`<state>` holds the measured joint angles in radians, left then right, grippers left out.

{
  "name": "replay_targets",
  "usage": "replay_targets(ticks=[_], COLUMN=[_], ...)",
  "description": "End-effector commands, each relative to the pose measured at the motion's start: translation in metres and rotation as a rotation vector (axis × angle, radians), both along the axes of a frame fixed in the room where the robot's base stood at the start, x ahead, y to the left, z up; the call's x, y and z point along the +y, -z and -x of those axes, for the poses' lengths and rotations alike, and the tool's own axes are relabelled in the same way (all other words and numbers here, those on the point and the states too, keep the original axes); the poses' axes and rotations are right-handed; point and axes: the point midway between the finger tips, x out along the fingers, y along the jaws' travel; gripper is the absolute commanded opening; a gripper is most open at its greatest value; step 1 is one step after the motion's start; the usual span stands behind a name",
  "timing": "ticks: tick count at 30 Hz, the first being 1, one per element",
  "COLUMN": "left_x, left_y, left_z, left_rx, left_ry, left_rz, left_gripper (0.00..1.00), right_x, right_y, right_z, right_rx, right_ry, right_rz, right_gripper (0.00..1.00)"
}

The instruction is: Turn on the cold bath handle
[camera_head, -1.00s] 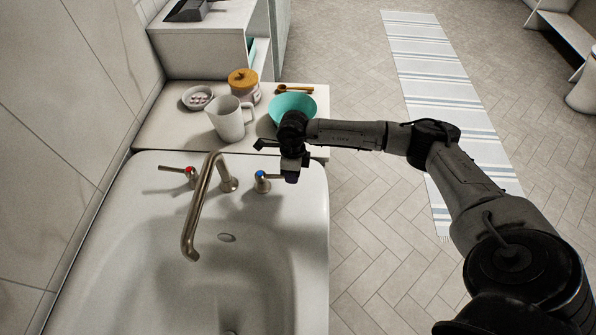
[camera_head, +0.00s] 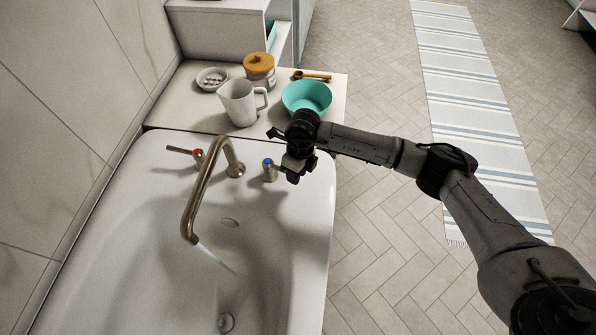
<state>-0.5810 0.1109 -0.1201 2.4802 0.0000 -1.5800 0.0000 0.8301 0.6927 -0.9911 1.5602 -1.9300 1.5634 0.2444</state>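The cold bath handle (camera_head: 269,171), a brass post with a blue cap, stands right of the spout on the tub rim. Its lever is mostly hidden by my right gripper (camera_head: 291,177), which is right beside the post. I cannot tell whether the fingers touch the lever or are open or shut. The curved spout (camera_head: 205,182) has a stream of water (camera_head: 215,258) running from it into the tub. The hot handle (camera_head: 197,155), with a red cap, is left of the spout and its lever points left. My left gripper is not in view.
Behind the tub (camera_head: 317,230), a counter (camera_head: 190,107) holds a white pitcher (camera_head: 238,103), a turquoise bowl (camera_head: 307,98), a lidded jar (camera_head: 260,70), a small dish (camera_head: 211,79) and a wooden spoon (camera_head: 312,76). A tiled wall (camera_head: 60,110) bounds the left.

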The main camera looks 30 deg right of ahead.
Motion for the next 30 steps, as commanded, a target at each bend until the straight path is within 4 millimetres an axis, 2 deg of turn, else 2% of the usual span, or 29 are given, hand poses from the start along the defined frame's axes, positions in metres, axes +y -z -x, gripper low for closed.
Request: replay_targets(ticks=[1, 4, 14, 17, 30], left_x=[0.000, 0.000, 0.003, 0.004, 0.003], left_y=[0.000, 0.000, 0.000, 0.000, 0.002], left_z=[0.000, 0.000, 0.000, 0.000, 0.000], left_rx=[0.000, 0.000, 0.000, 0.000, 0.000], left_ry=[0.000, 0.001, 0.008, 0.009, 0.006], left_rz=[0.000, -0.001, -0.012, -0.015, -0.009], left_gripper=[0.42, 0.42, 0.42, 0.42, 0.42], right_x=[0.000, 0.000, -0.001, -0.003, -0.018], right_y=[0.000, 0.000, -0.005, -0.017, -0.099], right_z=[0.000, 0.000, -0.001, -0.002, -0.009], right_rx=[0.000, 0.000, -0.002, -0.004, -0.003], right_ry=[0.000, 0.000, -0.001, 0.001, 0.001], right_rz=[0.000, 0.000, -0.001, 0.001, 0.000], right_gripper=[0.33, 0.42, 0.42, 0.42, 0.42])
